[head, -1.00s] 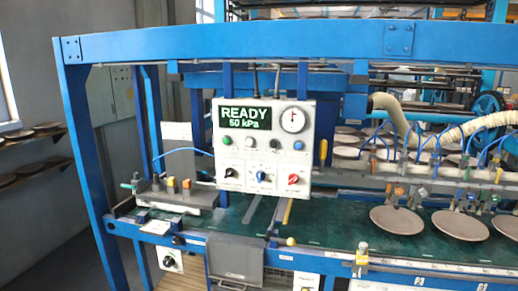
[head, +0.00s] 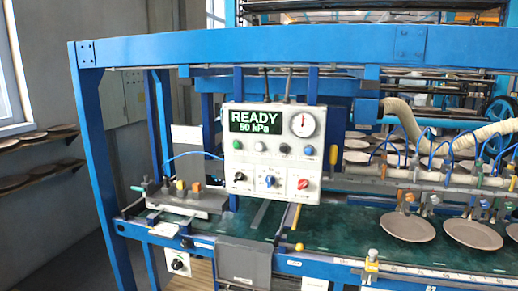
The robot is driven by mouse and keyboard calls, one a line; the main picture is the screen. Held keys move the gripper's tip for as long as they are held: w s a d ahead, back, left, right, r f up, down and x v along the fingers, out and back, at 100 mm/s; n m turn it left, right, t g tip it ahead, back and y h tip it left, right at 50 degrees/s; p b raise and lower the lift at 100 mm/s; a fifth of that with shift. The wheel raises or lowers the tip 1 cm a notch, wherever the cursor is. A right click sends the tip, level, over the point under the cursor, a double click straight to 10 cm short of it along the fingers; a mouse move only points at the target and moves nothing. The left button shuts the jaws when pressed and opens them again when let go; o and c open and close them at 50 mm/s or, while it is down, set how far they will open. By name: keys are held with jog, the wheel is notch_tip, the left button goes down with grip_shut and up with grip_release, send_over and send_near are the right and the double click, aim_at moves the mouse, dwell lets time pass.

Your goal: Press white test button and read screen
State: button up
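The control panel (head: 286,168) is a pale box hung from the blue frame, left of the picture's middle. Its dark screen (head: 255,121) shows "READY" and "50 kPa" in pale green letters. A row of small buttons sits below it. The white button (head: 260,148) is between a green button (head: 237,144) and a dark button (head: 284,150). A blue button (head: 308,150) is at the row's right end. I cannot read the small labels. My gripper is not in view, and nothing covers the panel's front.
A round gauge (head: 303,124) is at the panel's upper right. Black, blue and red knobs (head: 303,184) line its lower part. A blue beam (head: 250,46) crosses above, and a blue post (head: 98,150) stands left. Plates (head: 407,227) lie on the green belt at right.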

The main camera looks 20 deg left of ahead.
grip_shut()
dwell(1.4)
